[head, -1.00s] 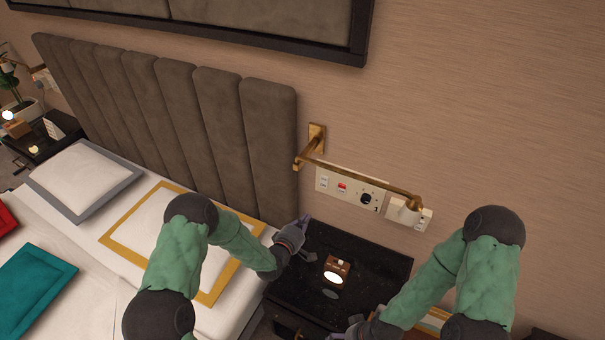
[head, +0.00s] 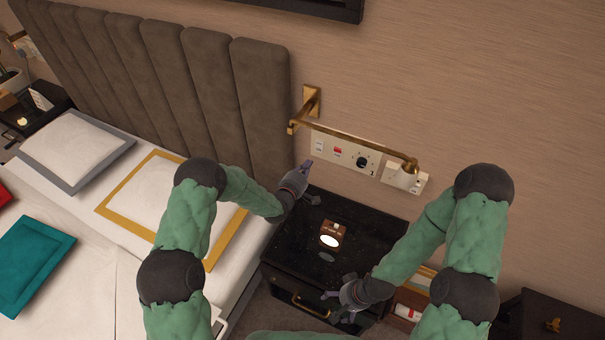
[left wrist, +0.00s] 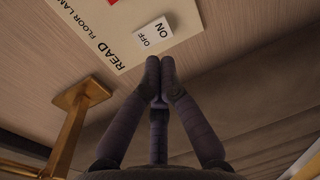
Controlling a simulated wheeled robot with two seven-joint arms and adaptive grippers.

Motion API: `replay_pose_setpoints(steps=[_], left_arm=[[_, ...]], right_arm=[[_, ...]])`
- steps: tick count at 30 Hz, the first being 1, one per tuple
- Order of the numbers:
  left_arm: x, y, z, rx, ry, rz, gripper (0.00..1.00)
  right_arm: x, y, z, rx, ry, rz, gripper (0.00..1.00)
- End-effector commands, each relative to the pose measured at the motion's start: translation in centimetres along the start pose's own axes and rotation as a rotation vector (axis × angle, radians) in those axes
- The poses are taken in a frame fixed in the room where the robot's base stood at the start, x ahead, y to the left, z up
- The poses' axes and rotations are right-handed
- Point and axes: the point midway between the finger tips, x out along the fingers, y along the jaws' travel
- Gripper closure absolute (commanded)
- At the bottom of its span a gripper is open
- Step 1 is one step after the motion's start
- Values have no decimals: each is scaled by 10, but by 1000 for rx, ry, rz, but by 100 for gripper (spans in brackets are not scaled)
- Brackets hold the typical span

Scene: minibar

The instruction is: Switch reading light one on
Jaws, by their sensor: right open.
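The cream switch panel (head: 340,154) is on the wall beside the headboard. Its white rocker switch (left wrist: 153,33), marked ON and OFF by the word READ, shows in the left wrist view. My left gripper (left wrist: 160,67) has its fingertips together and empty, just below that switch; contact cannot be told. In the head view my left gripper (head: 306,180) is below the panel's left end. My right gripper (head: 334,305) is open and empty by the nightstand front.
The black nightstand (head: 370,222) carries a small lit wooden clock-like block (head: 331,234). The padded headboard (head: 262,110) and bed with a gold-edged pillow (head: 130,207) are left. A brass bracket (left wrist: 84,92) stands near my left fingers.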

Motion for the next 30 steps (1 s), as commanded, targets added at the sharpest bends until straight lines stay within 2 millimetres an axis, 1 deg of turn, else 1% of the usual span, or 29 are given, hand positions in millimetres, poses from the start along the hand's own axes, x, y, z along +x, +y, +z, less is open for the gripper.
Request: replay_pose_setpoints(steps=[1, 6, 12, 18, 30], left_arm=[[10, -2, 1, 1, -1, 2, 100], [40, -2, 0, 0, 1, 2, 100], [66, -1, 0, 1, 0, 1, 100], [75, 0, 0, 0, 1, 0, 100], [76, -1, 0, 0, 1, 4, 100]], right_arm=[[4, 1, 0, 0, 0, 0, 9], [10, 4, 0, 0, 0, 0, 9], [16, 6, -1, 0, 0, 0, 9], [18, 6, -1, 0, 0, 0, 9], [20, 7, -1, 0, 0, 0, 9]])
